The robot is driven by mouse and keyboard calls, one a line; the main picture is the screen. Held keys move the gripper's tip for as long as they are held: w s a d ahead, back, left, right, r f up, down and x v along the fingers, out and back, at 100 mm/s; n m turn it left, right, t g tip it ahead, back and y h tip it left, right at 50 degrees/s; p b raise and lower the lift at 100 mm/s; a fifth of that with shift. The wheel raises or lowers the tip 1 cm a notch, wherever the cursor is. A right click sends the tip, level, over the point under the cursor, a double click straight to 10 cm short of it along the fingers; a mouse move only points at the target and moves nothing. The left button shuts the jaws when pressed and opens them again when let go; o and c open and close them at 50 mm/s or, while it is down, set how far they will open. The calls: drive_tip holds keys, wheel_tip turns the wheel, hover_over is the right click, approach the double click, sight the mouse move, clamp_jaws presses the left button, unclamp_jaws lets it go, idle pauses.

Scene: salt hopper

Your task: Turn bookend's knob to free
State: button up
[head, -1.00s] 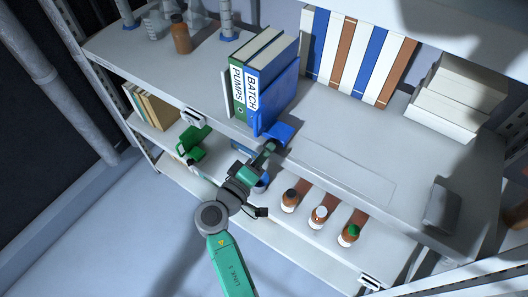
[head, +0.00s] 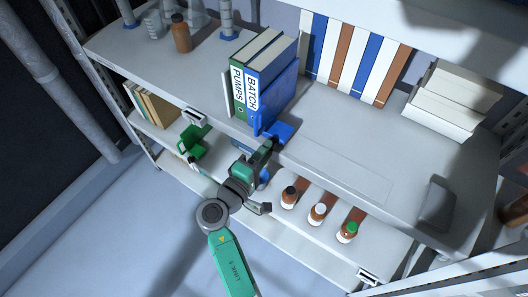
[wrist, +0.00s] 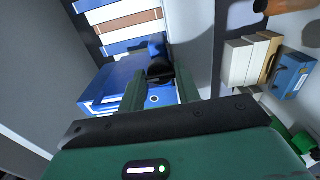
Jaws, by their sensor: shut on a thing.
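The blue bookend (head: 287,97) stands upright on the upper shelf against the right side of the blue BATCH binder (head: 254,92). Its blue foot (head: 281,131) lies near the shelf's front edge. In the wrist view a dark round knob (wrist: 160,70) sits between the two fingertips, with blue bookend parts (wrist: 155,48) just behind it. My gripper (wrist: 161,78) is shut on this knob. In the head view my gripper (head: 268,147) is at the shelf's front edge by the foot. The knob's setting cannot be read.
A green PUMPS binder (head: 238,91) stands left of the blue one. A row of books (head: 355,60) and a white box (head: 440,105) stand farther right. Bottles (head: 317,212) and a green item (head: 194,140) are on the shelf below.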

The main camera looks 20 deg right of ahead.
drive_tip(key=o, duration=1)
drive_tip(key=v, duration=0.8)
drive_tip(key=shift+w+d, duration=0.1)
